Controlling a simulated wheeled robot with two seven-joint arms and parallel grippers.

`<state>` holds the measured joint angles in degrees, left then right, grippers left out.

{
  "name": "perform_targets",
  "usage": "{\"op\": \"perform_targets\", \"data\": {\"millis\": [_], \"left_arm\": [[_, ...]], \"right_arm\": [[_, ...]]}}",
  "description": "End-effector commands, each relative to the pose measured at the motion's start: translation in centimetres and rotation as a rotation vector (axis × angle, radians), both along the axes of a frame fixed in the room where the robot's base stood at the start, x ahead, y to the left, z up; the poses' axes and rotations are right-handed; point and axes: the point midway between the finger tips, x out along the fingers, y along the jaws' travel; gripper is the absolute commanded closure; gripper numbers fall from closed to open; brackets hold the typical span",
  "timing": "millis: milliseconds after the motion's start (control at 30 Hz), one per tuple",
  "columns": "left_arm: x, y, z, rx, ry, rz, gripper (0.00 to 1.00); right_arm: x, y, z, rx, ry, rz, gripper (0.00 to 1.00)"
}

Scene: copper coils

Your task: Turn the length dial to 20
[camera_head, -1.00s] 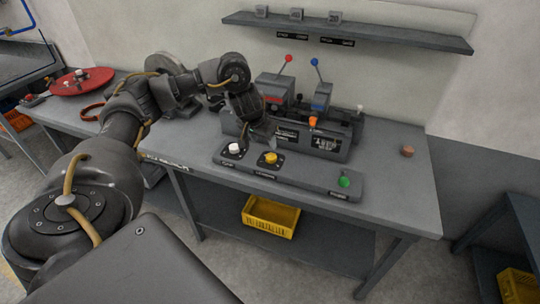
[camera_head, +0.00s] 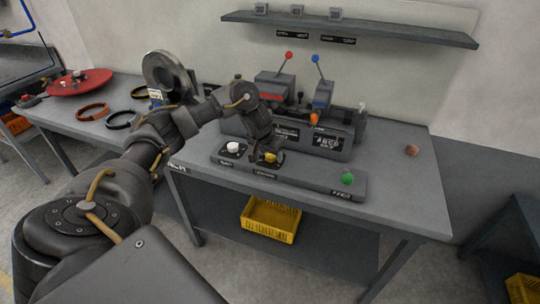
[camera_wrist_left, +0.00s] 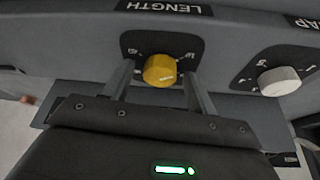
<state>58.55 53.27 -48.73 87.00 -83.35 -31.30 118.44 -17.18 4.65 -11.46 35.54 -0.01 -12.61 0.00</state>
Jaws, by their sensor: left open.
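The yellow length dial (camera_head: 270,157) sits on the control panel (camera_head: 310,182) at the front of the bench. In the left wrist view the yellow dial (camera_wrist_left: 160,70) is on a dark plate below the LENGTH label (camera_wrist_left: 165,7). The numbers around it are too small to read. My left gripper (camera_head: 268,152) is over the dial, pointing down. In the left wrist view its two fingers (camera_wrist_left: 158,84) are open, one on each side of the dial. I cannot tell whether they touch it. My right gripper is not in view.
A white dial (camera_head: 233,148) is beside the yellow one, and it also shows in the left wrist view (camera_wrist_left: 279,81). A green button (camera_head: 347,178) is at the panel's right end. The machine (camera_head: 318,128) with red and blue levers stands behind. A yellow crate (camera_head: 270,222) is below.

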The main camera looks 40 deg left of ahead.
Motion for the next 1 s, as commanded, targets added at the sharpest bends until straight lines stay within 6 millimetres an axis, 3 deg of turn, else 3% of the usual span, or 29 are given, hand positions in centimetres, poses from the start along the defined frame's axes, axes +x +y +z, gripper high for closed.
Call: {"op": "perform_targets", "data": {"millis": [133,467,767,1000], "left_arm": [[0.0,0.0,0.0,0.000,0.000,0.000,0.44],[0.0,0.0,0.0,0.000,0.000,0.000,0.87],[-0.1,0.1,0.1,0.001,0.000,-0.036,0.87],[-0.1,0.2,0.2,0.000,0.001,-0.175,0.87]], "right_arm": [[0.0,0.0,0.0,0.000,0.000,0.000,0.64],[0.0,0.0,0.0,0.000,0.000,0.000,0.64],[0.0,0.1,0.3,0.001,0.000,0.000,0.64],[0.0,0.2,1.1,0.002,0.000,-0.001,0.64]]}}
